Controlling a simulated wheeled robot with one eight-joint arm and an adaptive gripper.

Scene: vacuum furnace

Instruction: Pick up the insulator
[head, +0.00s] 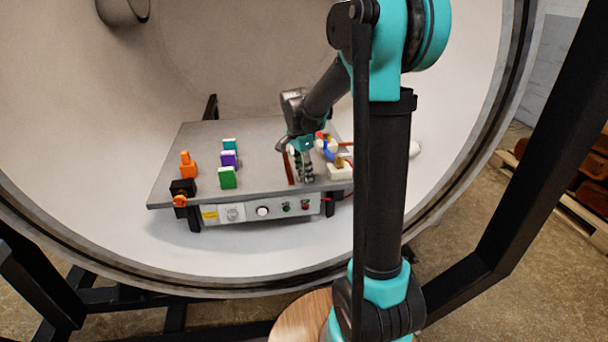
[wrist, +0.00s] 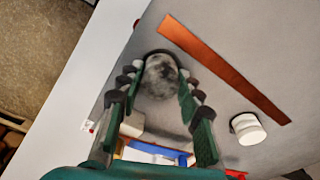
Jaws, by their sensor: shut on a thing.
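The insulator (wrist: 160,82) appears to be the mottled grey, rounded piece between my fingers in the wrist view. My gripper (wrist: 157,88) is shut on it, with a green-padded finger on each side. In the head view my gripper (head: 305,178) points down at the right part of the grey table, beside the copper-coloured strip. The insulator is hard to make out there among the dark fingers. I cannot tell whether it touches the table.
The copper-coloured strip (wrist: 222,68) and a short white cylinder (wrist: 248,129) lie close by. Green (head: 228,178), purple (head: 229,159) and orange (head: 188,166) pieces stand left on the table (head: 258,178). A white block (head: 341,172) is right. The round furnace wall (head: 75,150) surrounds the table.

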